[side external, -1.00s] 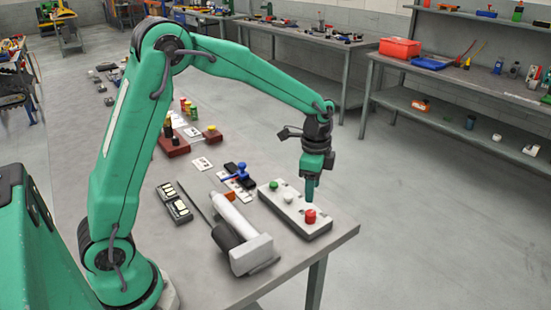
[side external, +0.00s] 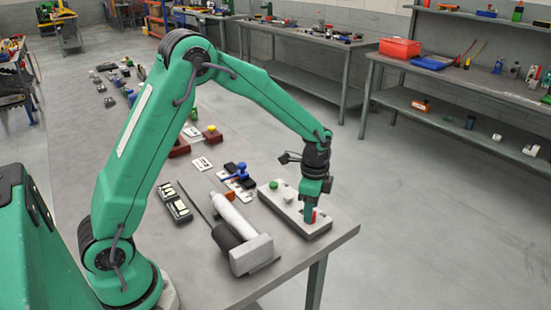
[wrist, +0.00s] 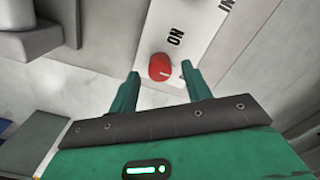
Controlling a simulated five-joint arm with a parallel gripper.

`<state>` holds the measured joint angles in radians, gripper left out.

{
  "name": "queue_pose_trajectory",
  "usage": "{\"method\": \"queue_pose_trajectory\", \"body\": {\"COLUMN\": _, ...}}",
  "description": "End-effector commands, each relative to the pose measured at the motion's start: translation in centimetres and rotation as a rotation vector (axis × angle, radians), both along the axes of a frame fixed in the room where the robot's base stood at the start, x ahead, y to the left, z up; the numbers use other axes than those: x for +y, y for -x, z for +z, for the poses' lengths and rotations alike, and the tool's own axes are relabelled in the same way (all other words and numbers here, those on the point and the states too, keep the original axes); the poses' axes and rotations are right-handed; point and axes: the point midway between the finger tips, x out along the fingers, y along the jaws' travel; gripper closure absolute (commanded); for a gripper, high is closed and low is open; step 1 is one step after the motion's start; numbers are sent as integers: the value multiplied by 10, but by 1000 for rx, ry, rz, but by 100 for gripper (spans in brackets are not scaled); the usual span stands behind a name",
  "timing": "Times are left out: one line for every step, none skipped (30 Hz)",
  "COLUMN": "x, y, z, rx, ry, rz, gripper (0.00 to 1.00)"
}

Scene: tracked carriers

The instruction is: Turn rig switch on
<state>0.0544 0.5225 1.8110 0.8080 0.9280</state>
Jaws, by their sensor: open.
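A cream control box (side external: 310,234) lies near the right end of the bench, with a red knob (side external: 314,217) at its near end. My gripper (side external: 309,220) points down over that end of the box and partly hides the knob. In the wrist view the open fingers of my gripper (wrist: 160,73) stand on either side of the knob, with gaps showing. Finger contact with the box is unclear.
A green knob (side external: 274,185) and a white knob (side external: 288,197) sit farther along the box. A grey-white cylindrical device (side external: 250,253) lies left of it. A blue valve-like part (side external: 236,172) stands behind. The bench edge is close on the right.

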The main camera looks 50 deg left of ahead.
Motion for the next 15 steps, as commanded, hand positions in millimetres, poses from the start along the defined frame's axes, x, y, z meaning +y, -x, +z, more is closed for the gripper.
{"method": "queue_pose_trajectory", "body": {"x": 0, "y": 0, "z": -5, "rx": 3, "ry": -1, "rz": 0, "gripper": 51}}
{"method": "queue_pose_trajectory", "body": {"x": 0, "y": 1, "z": -7, "rx": 3, "ry": -1, "rz": 0, "gripper": 51}}
{"method": "queue_pose_trajectory", "body": {"x": 0, "y": 0, "z": -9, "rx": 2, "ry": 0, "rz": 0, "gripper": 51}}
{"method": "queue_pose_trajectory", "body": {"x": 0, "y": 0, "z": -10, "rx": 1, "ry": 0, "rz": 0, "gripper": 51}}
{"method": "queue_pose_trajectory", "body": {"x": 0, "y": 0, "z": -11, "rx": 1, "ry": 1, "rz": 0, "gripper": 51}}
{"method": "queue_pose_trajectory", "body": {"x": 0, "y": 0, "z": -12, "rx": 0, "ry": 0, "rz": 0, "gripper": 51}}
{"method": "queue_pose_trajectory", "body": {"x": 0, "y": 0, "z": -12, "rx": 0, "ry": 0, "rz": 0, "gripper": 51}}
{"method": "queue_pose_trajectory", "body": {"x": 0, "y": 0, "z": -12, "rx": 0, "ry": 0, "rz": 0, "gripper": 51}}
{"method": "queue_pose_trajectory", "body": {"x": 0, "y": 0, "z": -12, "rx": 0, "ry": 0, "rz": 0, "gripper": 51}}
{"method": "queue_pose_trajectory", "body": {"x": 0, "y": 0, "z": -12, "rx": 0, "ry": 0, "rz": 0, "gripper": 51}}
{"method": "queue_pose_trajectory", "body": {"x": 0, "y": 0, "z": -12, "rx": 0, "ry": 0, "rz": 0, "gripper": 51}}
{"method": "queue_pose_trajectory", "body": {"x": 0, "y": 0, "z": -12, "rx": 0, "ry": 0, "rz": 0, "gripper": 51}}
{"method": "queue_pose_trajectory", "body": {"x": 0, "y": 0, "z": -12, "rx": 0, "ry": 0, "rz": 0, "gripper": 51}}
{"method": "queue_pose_trajectory", "body": {"x": 0, "y": 0, "z": -12, "rx": 0, "ry": 0, "rz": 0, "gripper": 51}}
{"method": "queue_pose_trajectory", "body": {"x": 0, "y": 0, "z": -12, "rx": 0, "ry": 0, "rz": 0, "gripper": 57}}
